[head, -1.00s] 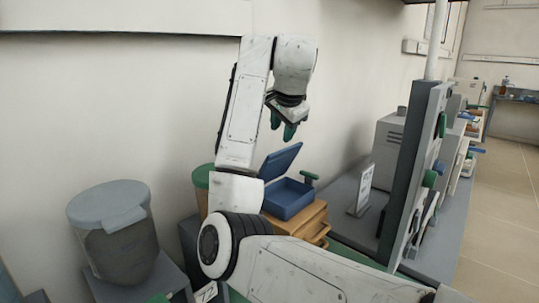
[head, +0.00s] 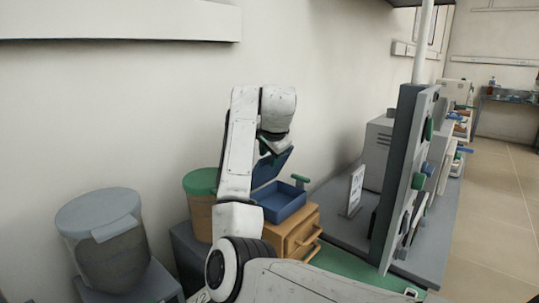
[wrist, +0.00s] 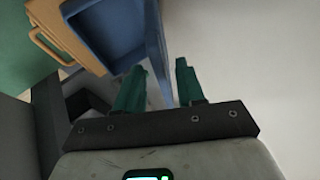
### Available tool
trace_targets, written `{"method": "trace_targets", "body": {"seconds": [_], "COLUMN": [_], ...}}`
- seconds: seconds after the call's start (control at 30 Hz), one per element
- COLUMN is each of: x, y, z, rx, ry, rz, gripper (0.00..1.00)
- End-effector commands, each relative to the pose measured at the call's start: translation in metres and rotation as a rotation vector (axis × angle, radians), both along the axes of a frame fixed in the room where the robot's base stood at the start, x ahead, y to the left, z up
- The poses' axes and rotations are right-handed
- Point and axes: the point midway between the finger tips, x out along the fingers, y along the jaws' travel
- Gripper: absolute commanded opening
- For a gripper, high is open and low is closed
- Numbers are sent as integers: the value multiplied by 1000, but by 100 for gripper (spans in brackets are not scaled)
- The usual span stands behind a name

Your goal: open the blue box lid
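The blue box (head: 281,203) sits on the wooden drawer unit, and its inside shows. Its blue lid (head: 273,169) is raised and tilted up at the back. My gripper (head: 267,153) is low at the lid's upper edge, partly hidden by my arm. In the wrist view the green fingers of my gripper (wrist: 158,78) are apart, and the lid (wrist: 154,42) shows nearly edge-on, its lower end reaching the gap between them. I cannot tell whether they touch it. The box (wrist: 98,30) is at the upper left there.
The wooden drawer unit (head: 290,236) has a handle on its front. A green-lidded container (head: 199,203) stands left of the box, a grey-lidded bin (head: 100,230) further left. A small white sign (head: 356,190) and a grey panel (head: 400,180) stand to the right. The wall is close behind.

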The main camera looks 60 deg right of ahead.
Motion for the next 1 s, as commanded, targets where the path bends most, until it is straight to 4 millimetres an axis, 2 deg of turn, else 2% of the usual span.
{"method": "trace_targets", "body": {"seconds": [0.07, 0.47, 1.0], "x": [0, 0, 2], "y": [0, 0, 0], "z": [0, 0, 3], "rx": [0, 0, 0], "ry": [0, 0, 0], "rz": [0, 0, 1], "gripper": [37, 0, 0]}}
